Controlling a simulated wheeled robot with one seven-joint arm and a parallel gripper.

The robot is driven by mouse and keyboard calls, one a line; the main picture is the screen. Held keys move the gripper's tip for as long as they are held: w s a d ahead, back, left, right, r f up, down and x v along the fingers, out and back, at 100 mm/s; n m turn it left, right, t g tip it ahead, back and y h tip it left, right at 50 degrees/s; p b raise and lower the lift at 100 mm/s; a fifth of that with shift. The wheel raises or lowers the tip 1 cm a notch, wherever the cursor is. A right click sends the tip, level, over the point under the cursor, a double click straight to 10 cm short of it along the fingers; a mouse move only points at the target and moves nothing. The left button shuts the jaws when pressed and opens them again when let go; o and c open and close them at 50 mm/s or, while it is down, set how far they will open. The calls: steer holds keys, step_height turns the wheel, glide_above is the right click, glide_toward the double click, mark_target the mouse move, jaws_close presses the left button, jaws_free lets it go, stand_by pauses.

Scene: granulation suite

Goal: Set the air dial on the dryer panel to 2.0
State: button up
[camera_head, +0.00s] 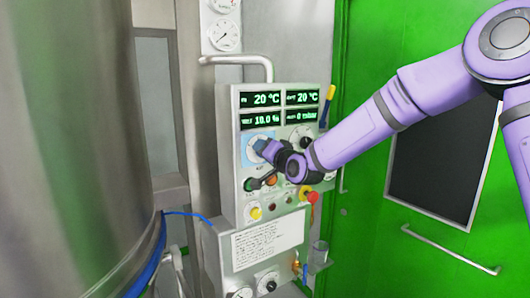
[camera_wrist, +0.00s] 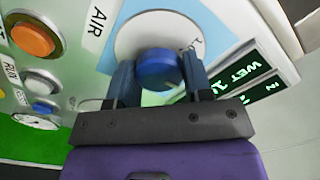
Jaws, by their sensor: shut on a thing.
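The dryer panel (camera_head: 235,150) is a pale box with green displays at the top. The air dial is a blue knob (camera_wrist: 158,70) on a round white scale plate, beside a label reading AIR in the wrist view. My gripper (camera_wrist: 155,80) is shut on the blue knob, with one finger on each side of it. In the head view my gripper (camera_head: 268,150) reaches the panel from the right and covers most of the dial. The setting of the dial cannot be read, as the knob and fingers hide most of the scale.
An orange button (camera_wrist: 32,38) lies near the dial. A red knob (camera_head: 312,197) and a yellow button (camera_head: 255,213) sit lower on the panel. A clear beaker (camera_head: 319,254) stands at lower right. A large steel vessel (camera_head: 70,150) fills the left. A green door (camera_head: 410,240) is behind.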

stand_by(0.4)
steer(key=o, duration=0.9)
steer(key=v, duration=1.1)
steer(key=shift+w, duration=0.1)
